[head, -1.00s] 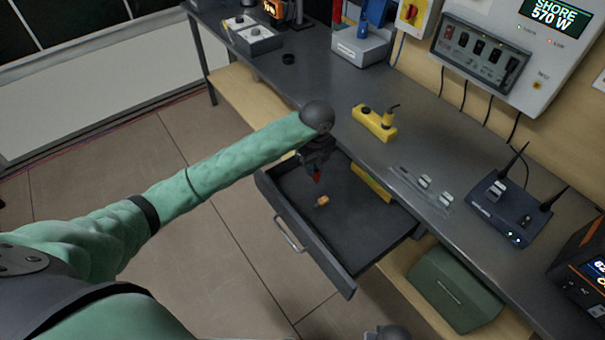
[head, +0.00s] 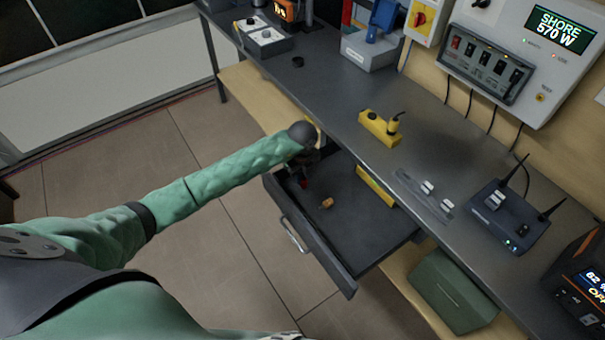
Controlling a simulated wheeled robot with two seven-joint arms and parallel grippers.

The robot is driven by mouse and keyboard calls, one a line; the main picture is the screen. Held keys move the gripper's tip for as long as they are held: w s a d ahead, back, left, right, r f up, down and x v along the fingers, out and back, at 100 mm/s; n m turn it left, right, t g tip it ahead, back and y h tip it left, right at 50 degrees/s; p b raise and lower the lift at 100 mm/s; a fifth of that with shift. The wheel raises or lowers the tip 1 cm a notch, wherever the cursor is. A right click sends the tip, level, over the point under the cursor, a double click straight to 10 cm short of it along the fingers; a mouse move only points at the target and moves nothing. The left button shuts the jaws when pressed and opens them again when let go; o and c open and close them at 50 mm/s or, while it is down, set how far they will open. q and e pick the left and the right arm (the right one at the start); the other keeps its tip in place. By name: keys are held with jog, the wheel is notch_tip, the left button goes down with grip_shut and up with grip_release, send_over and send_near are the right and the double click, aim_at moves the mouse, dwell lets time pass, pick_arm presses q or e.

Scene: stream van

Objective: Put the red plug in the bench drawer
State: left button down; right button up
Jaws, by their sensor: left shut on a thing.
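The bench drawer (head: 338,267) is pulled open below the bench top. My left gripper (head: 303,180) points down over the far left part of the drawer. It is shut on the red plug (head: 304,184), of which only a small red bit shows below the fingers. I cannot tell whether the plug touches the drawer floor. A small orange and tan object (head: 326,203) lies on the drawer floor to the right of the gripper. My right gripper is out of view.
A yellow bar (head: 376,187) lies at the drawer's back. On the bench top (head: 335,100) stand a yellow socket block (head: 380,127), several small pale pieces, and a dark router (head: 508,215). A green box (head: 453,291) sits on the shelf below. The drawer's middle is mostly clear.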

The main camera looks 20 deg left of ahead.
pick_arm(q)
jog(key=shift+f, duration=0.2)
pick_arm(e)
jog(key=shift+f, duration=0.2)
pick_arm(q)
jog(key=c, duration=1.2)
grip_release()
jog(key=shift+c, duration=0.2)
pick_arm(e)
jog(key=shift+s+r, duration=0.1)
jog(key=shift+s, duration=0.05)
pick_arm(q)
jog(key=shift+r, duration=0.15)
jog(key=shift+r+b, duration=0.35)
notch_tip(320, 180, up, 11)
jog(key=b, duration=0.3)
jog(key=shift+b, duration=0.4)
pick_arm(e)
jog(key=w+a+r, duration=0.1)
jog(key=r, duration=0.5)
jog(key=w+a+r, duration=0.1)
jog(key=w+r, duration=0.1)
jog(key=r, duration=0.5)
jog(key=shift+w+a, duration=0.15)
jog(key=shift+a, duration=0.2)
